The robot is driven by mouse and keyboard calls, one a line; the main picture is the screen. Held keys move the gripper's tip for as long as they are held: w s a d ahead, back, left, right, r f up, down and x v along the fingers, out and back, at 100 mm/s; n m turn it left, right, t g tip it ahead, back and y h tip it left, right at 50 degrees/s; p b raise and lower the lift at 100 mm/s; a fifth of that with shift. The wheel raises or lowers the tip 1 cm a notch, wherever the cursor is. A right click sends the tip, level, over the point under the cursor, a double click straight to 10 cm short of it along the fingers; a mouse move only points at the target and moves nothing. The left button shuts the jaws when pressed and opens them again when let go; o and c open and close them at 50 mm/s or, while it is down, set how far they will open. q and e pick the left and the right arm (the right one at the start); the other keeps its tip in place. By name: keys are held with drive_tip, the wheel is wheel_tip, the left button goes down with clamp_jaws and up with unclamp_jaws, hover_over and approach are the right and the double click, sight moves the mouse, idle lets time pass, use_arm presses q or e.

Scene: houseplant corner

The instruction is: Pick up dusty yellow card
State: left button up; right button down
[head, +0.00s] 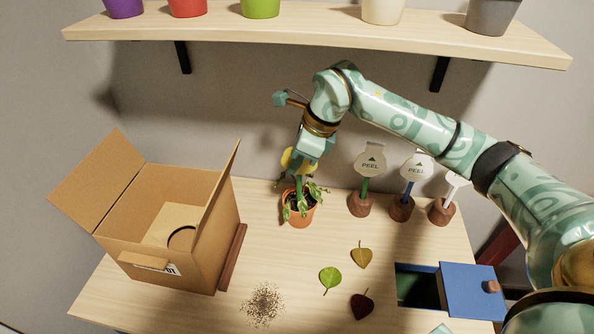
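A dusty yellow card (287,158) stands above the potted plant (300,208), which is in an orange pot at the back middle of the table. My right gripper (299,180) reaches down from above, right in front of the card, and hides much of it. Yellow shows at both sides of the gripper. Its fingertips are close above the plant's leaves, and I cannot tell whether they are closed on the card or only beside it.
An open cardboard box (170,215) stands at left. Several labelled "PEEL" stakes, including a green one (366,185), stand in brown bases at right. Loose leaves (330,279) and spilled soil (262,304) lie in front. A blue drawer box (468,290) is at right; a shelf (320,30) with pots hangs above.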

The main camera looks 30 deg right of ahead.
drive_tip(key=s+a+r+p, duration=0.2)
drive_tip(key=s+a, duration=0.9)
drive_tip(key=s, duration=0.4)
drive_tip(key=r+p, duration=0.2)
drive_tip(key=r, duration=0.1)
drive_tip(key=r+p, duration=0.1)
drive_tip(key=r, duration=0.1)
drive_tip(key=shift+s+a+r, duration=0.1)
drive_tip(key=shift+s+a, duration=0.25)
drive_tip(key=shift+a, duration=0.05)
